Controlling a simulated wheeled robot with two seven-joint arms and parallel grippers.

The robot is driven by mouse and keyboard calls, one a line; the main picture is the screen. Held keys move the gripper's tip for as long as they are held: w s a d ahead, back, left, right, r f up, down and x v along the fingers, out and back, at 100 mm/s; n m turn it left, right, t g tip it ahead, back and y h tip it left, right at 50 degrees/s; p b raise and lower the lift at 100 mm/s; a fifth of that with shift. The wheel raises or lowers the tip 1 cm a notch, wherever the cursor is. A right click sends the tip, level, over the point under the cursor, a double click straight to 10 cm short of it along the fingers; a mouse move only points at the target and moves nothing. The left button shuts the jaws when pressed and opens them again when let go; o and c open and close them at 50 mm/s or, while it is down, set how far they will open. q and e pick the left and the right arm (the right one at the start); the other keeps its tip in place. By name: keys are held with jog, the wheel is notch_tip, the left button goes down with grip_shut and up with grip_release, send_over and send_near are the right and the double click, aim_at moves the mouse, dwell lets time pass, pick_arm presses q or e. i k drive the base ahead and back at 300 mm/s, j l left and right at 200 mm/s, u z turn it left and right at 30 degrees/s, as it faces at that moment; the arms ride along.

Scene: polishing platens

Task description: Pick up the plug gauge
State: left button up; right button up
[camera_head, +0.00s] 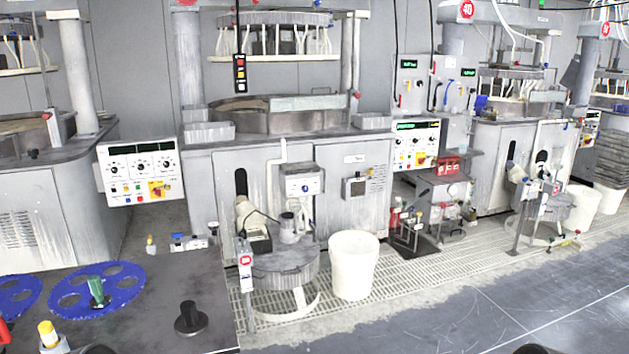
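No object is clearly recognisable as the plug gauge. On the dark table (140,335) at the lower left, a green cylindrical piece (97,290) stands upright on a blue perforated disc (75,292). A black upright piece with a wide round base (190,318) stands to its right, near the table's right side. A yellow-topped piece (47,335) stands at the near left. Any of these could be the gauge; I cannot tell which. Neither gripper shows; only small dark rounded shapes, possibly parts of my arms, show at the bottom edge.
A second blue disc (16,296) and a red item (4,332) lie at the table's left. Small items (188,242) line its far edge. Beyond stand a polishing machine (290,120), a round grey stand (285,268) and a white bin (354,266). Open floor (470,310) lies right.

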aim_at(100, 300)
jog(key=u, duration=1.25)
